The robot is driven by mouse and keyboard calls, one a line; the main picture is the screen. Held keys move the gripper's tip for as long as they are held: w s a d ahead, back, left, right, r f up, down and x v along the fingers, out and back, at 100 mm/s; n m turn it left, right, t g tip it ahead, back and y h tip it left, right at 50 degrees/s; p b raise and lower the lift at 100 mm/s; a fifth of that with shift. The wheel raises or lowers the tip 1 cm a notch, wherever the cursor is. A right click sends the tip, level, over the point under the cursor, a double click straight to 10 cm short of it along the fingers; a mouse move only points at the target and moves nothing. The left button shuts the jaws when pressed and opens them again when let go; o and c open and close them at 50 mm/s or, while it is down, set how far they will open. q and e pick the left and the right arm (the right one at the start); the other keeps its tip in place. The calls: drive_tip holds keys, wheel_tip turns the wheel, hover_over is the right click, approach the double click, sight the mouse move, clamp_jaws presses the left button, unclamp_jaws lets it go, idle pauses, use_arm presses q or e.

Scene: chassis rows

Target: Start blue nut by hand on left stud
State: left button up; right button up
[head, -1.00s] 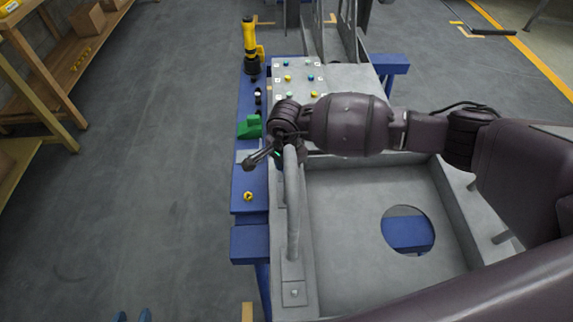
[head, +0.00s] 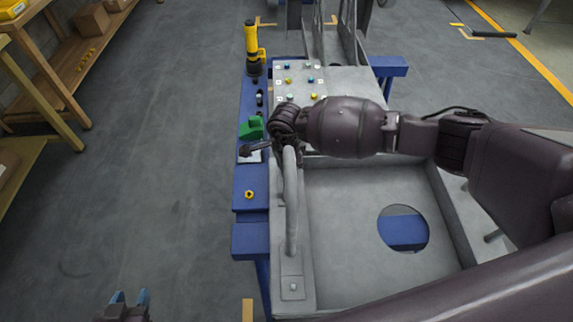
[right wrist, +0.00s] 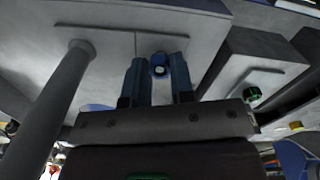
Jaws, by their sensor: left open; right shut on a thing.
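In the right wrist view, my right gripper (right wrist: 158,77) is shut on the blue nut (right wrist: 158,64), which sits between its two blue-grey fingertips. A pale grey panel with a seam lies beyond the nut; I cannot tell whether they touch. In the head view, my right arm reaches in from the right over the chassis (head: 345,215), and its wrist hides the fingers and the nut. My left gripper (head: 130,297) is open and empty at the bottom left, over bare floor. I cannot make out the left stud for certain in either view.
A panel (head: 345,84) carries several small coloured nuts. On the blue bench edge stand a yellow tool (head: 251,45), a green block (head: 251,128) and a yellow nut (head: 249,194). A grey tube handle (head: 291,215) rises near my right wrist.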

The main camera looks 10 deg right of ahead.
use_arm(q)
drive_tip(key=shift+s+a, duration=0.1)
drive_tip(key=shift+s, duration=0.1)
use_arm(e)
drive_tip(key=shift+m+p, duration=0.4)
drive_tip(key=shift+m, duration=0.5)
drive_tip(key=shift+m+p, duration=0.6)
drive_tip(key=shift+m, duration=0.8)
use_arm(q)
drive_tip(key=r, duration=0.1)
drive_tip(key=w+r, duration=0.1)
drive_tip(key=r, duration=0.1)
drive_tip(key=shift+w+r+t, duration=0.15)
drive_tip(key=shift+r+t, duration=0.15)
use_arm(e)
drive_tip(key=shift+m, duration=0.4)
drive_tip(key=o, duration=0.9)
drive_tip(key=shift+c, duration=0.2)
use_arm(q)
drive_tip(key=shift+f, duration=0.1)
